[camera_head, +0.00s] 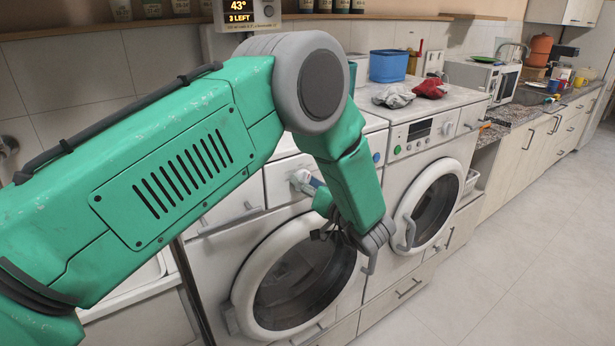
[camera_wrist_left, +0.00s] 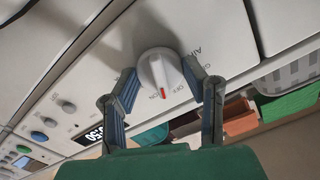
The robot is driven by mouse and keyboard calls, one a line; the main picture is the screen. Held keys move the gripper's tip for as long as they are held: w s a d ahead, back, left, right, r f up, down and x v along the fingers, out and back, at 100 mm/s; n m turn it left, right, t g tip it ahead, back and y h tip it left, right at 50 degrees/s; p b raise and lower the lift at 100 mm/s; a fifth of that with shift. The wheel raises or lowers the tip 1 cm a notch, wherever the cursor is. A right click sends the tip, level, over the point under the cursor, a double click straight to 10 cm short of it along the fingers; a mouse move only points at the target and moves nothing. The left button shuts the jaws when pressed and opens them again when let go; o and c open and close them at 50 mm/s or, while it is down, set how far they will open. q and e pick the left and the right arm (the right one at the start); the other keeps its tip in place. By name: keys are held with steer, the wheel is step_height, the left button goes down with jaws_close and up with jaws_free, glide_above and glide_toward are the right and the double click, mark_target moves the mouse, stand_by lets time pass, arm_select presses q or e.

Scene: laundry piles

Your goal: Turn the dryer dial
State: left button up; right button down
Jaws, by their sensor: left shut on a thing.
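The dryer dial (camera_wrist_left: 160,72) is a round white knob with a raised grip and a red mark. In the left wrist view the red mark points down, close to the letters ON. In the head view the dial (camera_head: 302,179) sits on the upper front of the left white machine (camera_head: 208,272). My left gripper (camera_wrist_left: 160,78) has one blue-grey finger on each side of the dial and is shut on it. In the head view my left gripper (camera_head: 312,184) is small and partly hidden by my green arm. My right gripper is in neither view.
A second white machine (camera_head: 397,190) stands to the right, with red and grey cloths (camera_head: 430,88) and a blue bin (camera_head: 388,66) on top. A lit display (camera_wrist_left: 93,133) and several buttons lie left of the dial in the wrist view. The floor (camera_head: 520,260) at right is clear.

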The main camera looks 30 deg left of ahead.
arm_select(q)
steer(key=m+p, duration=0.2)
steer(key=m, duration=0.3)
steer(key=shift+w+r+m, duration=0.1)
steer(key=shift+r+m, duration=0.05)
steer(key=shift+m, duration=0.15)
steer(key=m+p, duration=0.2)
steer(key=m, duration=0.3)
steer(key=shift+m, duration=0.4)
steer(key=o, duration=1.1)
steer(key=shift+w+d, duration=0.1)
steer(key=shift+o, duration=0.2)
steer(key=shift+w+f, duration=0.1)
steer(key=shift+f, duration=0.15)
